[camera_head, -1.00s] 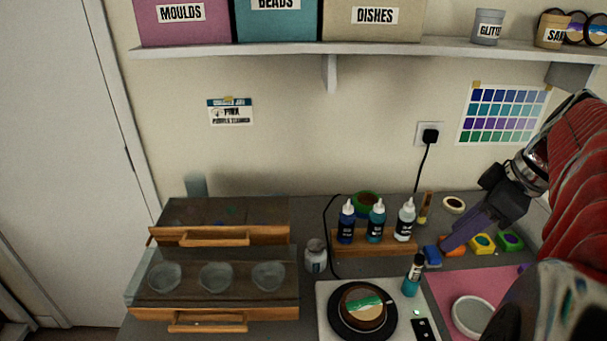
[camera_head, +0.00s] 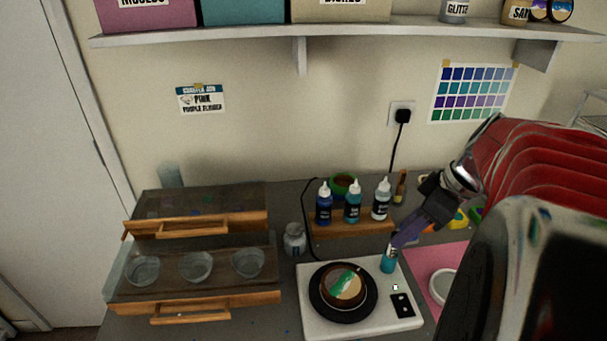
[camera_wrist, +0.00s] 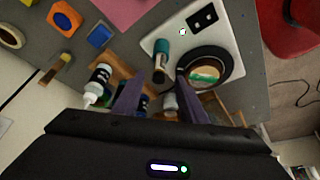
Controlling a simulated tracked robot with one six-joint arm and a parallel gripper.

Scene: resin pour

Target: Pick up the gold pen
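I cannot make out a clear gold pen. A slim brown-gold item (camera_head: 401,187) stands at the back of the bench beside the bottle rack; in the wrist view a tan and yellow item (camera_wrist: 57,67), perhaps the same one, shows at the left.
A grey-white jar (camera_head: 294,240) and glass-topped wooden drawers (camera_head: 205,297) are at left. A pink mat (camera_head: 452,256) lies at right.

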